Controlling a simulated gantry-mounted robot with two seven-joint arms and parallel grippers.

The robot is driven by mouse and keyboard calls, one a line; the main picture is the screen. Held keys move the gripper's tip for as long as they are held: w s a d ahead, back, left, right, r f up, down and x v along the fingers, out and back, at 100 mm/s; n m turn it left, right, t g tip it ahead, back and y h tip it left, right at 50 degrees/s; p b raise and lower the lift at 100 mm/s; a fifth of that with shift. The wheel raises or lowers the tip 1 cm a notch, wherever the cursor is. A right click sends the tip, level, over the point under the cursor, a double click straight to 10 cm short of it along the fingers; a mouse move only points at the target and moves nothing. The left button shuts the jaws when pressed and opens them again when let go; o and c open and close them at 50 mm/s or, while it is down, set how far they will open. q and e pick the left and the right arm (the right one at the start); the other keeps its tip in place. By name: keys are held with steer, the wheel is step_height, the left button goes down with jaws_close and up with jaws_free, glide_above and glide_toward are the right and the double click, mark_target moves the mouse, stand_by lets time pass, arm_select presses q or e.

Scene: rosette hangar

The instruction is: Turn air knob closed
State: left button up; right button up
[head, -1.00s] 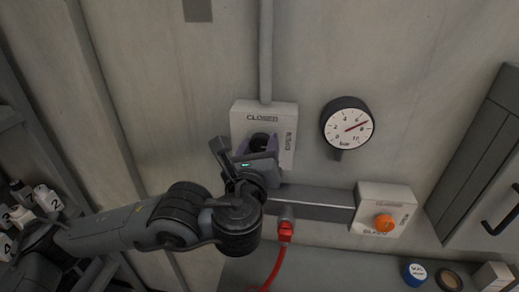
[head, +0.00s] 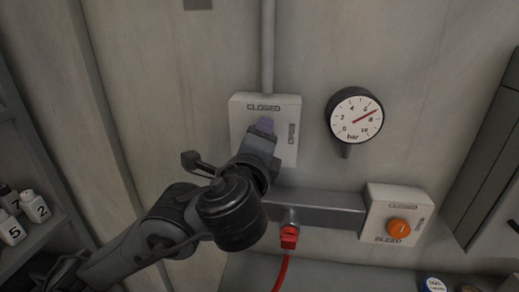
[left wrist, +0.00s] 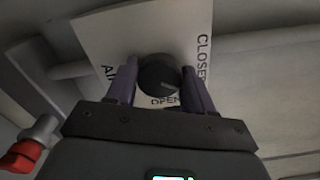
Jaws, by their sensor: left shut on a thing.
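The air knob (left wrist: 158,73) is a round black knob on a pale wall box (head: 285,113), marked CLOSED at the top and OPEN at the right in the head view. In the left wrist view the plate is turned, with CLOSED at the right and OPEN at the bottom. A faint pale mark on the knob runs toward the right, the CLOSED side. My left gripper (left wrist: 157,88) is shut on the knob, a purple finger on each side. In the head view my left gripper (head: 264,128) hides the knob. My right gripper is not in view.
A pressure gauge (head: 355,115) hangs right of the box, its needle between 6 and 8. A bleed box (head: 378,222) with an orange knob (head: 398,229) sits lower right. A red hose connector (head: 289,236) hangs below the grey rail (head: 325,207). Numbered bottles stand at far left.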

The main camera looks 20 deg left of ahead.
arm_select(q)
steer(key=shift+f+n+b, duration=0.15)
steer(key=shift+n+b, duration=1.85)
steer(key=shift+n, duration=1)
steer(key=o, duration=1)
steer(key=shift+o, duration=0.2)
